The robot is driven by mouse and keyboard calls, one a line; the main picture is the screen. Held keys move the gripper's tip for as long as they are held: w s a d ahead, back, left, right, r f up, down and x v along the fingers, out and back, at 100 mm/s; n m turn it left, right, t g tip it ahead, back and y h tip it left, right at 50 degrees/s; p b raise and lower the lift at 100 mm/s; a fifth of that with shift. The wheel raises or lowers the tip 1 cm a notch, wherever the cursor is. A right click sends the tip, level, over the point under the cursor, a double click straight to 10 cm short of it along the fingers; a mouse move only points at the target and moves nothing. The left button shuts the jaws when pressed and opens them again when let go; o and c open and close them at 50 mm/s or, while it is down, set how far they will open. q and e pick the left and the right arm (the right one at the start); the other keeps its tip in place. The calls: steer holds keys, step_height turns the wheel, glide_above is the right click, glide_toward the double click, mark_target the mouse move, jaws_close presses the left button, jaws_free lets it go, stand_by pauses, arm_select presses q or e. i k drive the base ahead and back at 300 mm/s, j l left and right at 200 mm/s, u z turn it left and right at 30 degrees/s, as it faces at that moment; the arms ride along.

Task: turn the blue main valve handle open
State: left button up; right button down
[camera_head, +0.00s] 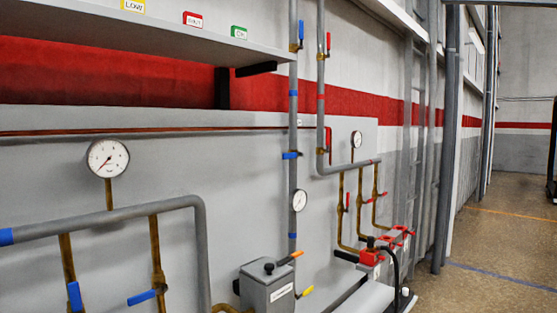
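Several blue handles show on the pipes, and I cannot tell which is the main valve handle. One blue handle (74,296) hangs about upright on a brass branch at the lower left. A second blue handle (142,297) lies nearly level on the brass branch to its right. A fourth blue handle (301,30) stands upright near the top of that pipe. Neither of my grippers is in view.
A round gauge (108,158) stands above the left pipe. A grey box (267,287) and red-topped equipment (372,257) stand low ahead. A shelf (150,30) with small signs juts from the wall above. Open floor (500,245) lies at the right.

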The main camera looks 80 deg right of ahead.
mark_target(291, 155)
steer(key=z, duration=2.5)
